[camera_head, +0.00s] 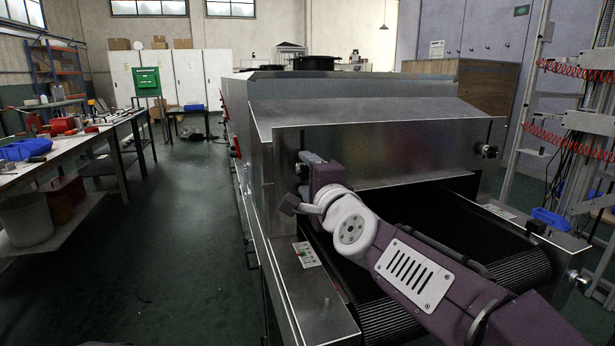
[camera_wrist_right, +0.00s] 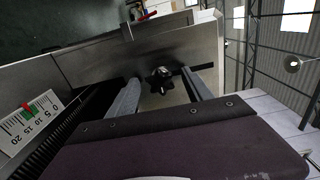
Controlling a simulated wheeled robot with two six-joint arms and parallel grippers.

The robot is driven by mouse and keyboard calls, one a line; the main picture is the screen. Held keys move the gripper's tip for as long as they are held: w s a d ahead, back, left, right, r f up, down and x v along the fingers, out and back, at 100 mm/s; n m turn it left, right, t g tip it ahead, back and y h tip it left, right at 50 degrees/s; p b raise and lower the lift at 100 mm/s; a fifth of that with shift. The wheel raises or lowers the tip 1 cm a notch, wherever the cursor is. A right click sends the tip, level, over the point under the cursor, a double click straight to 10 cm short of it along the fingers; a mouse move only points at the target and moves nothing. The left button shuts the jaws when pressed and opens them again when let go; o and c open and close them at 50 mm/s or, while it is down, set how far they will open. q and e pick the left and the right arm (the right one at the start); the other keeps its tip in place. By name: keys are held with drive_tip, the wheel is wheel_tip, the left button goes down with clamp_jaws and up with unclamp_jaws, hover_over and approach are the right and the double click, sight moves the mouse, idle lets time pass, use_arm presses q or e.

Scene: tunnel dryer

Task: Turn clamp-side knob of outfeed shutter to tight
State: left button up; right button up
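The outfeed shutter (camera_head: 390,155) is a grey metal plate across the dryer's mouth, above the dark belt. A black star-shaped knob (camera_wrist_right: 160,80) shows in the right wrist view by a slot in the metal. My right gripper (camera_wrist_right: 159,76) is open, with one finger on each side of this knob and visible gaps between. In the head view, my right gripper (camera_head: 309,161) is at the shutter's left end, and that knob is mostly hidden there. Another dark knob (camera_head: 489,151) is at the shutter's right end. My left gripper is not in view.
A scale label with red and green marks (camera_head: 306,254) sits on the left side rail; a numbered scale (camera_wrist_right: 32,122) shows in the right wrist view. The conveyor belt (camera_head: 510,268) lies under my right arm. A workbench (camera_head: 75,145) stands left, beyond open floor.

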drive_tip(key=p+v, duration=0.6)
drive_tip(key=v, duration=0.3)
drive_tip(key=shift+p, duration=0.35)
drive_tip(key=shift+r, duration=0.1)
